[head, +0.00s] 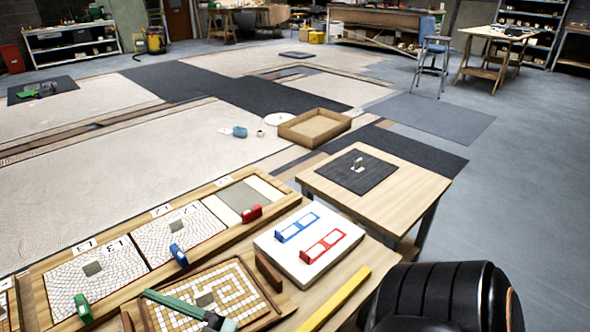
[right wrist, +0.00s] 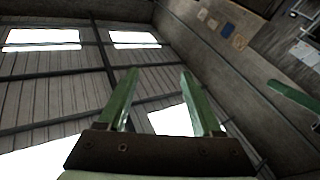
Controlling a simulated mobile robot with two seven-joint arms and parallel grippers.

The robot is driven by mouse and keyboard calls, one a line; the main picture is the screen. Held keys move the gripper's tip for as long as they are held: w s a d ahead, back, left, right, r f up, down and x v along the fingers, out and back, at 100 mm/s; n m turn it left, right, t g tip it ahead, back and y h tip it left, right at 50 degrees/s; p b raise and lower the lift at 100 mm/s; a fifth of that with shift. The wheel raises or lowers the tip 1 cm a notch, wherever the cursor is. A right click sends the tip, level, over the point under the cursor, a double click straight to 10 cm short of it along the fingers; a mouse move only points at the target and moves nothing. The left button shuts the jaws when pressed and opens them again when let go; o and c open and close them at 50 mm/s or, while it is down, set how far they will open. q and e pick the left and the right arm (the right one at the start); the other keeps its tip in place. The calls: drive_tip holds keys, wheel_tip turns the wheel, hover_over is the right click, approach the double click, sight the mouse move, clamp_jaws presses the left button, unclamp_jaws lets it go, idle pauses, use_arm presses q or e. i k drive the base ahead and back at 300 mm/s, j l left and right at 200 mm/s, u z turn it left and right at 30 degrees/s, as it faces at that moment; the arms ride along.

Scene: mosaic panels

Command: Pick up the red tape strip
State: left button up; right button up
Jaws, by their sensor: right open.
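The red tape strip (head: 338,238) lies on a white board (head: 290,262) on the front bench, with a raised red end at its left and pale windows along it. A blue strip (head: 297,227) of the same form lies behind it on the same board. My right gripper shows only in the right wrist view (right wrist: 159,76). Its two green fingers are apart, with nothing between them, and point up towards the wall and windows, away from the bench.
A yellow bar (head: 335,300) lies right of the board. Mosaic panels with red, blue and green clips line the left. A side table (head: 415,185) holds a dark mat.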

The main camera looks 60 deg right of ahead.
sight(309, 256)
drive_tip(key=z, duration=2)
